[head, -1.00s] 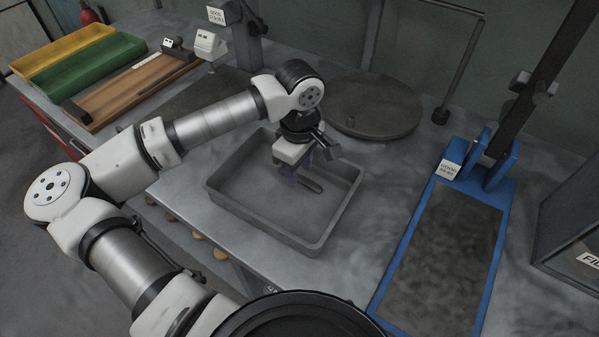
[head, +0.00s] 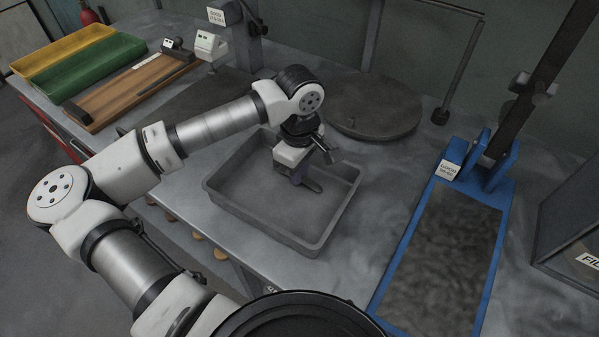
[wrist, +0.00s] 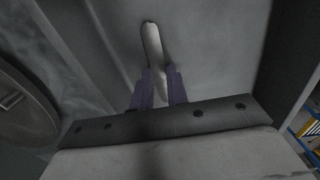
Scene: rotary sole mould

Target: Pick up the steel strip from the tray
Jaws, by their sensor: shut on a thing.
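The steel strip (wrist: 153,45) is a narrow, round-ended grey piece. In the wrist view it lies between the two purple fingers of my gripper (wrist: 160,84), which are shut on its near part. In the head view the dark end of the strip (head: 313,186) shows just right of my gripper (head: 298,181). The grey rectangular tray (head: 262,228) stands on the bench, and my gripper reaches down inside it. The rest of the strip is hidden by the gripper. I cannot tell whether the strip touches the tray floor.
A round dark plate (head: 375,108) lies behind the tray. A blue-framed board (head: 402,245) with an upright lever stands to the right. Green (head: 100,68) and yellow (head: 62,50) trays and a wooden board (head: 130,90) are at the back left. Bare bench lies between tray and blue frame.

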